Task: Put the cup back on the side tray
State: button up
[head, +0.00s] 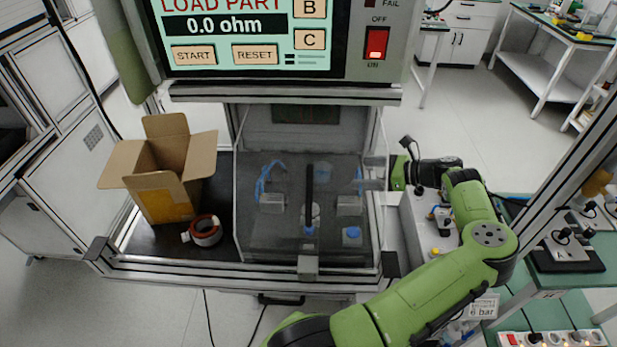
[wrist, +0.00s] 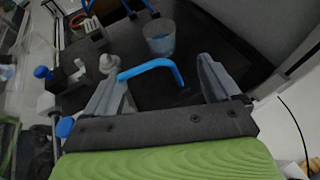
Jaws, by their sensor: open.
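A clear bluish cup (wrist: 160,38) stands on the dark floor of the test bay, beyond my fingertips in the wrist view. In the head view the cup (head: 322,172) shows faintly through the tinted cover. My gripper (wrist: 162,78) is open, with its two grey fingers apart. A bent blue tube (wrist: 155,67) lies across the view between the fingers and the cup; I cannot tell whether it touches a finger. In the head view my gripper (head: 373,173) is at the right side of the bay, pointing left. I cannot clearly identify the side tray.
A tinted cover (head: 270,230) closes the front of the bay. Grey clamps (head: 350,205) and blue-capped fittings stand inside. A grey fixture panel (head: 418,225) lies at right, below my wrist.

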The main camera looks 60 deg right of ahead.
jog(key=b+x, duration=0.1)
jog(key=x, duration=1.3)
jog(key=shift+w+f, duration=0.25)
jog(key=shift+f, duration=0.1)
jog(key=shift+s, duration=0.1)
jog(key=shift+c, duration=0.5)
jog(key=c, duration=1)
jog(key=shift+r, duration=0.1)
jog(key=shift+c, duration=0.2)
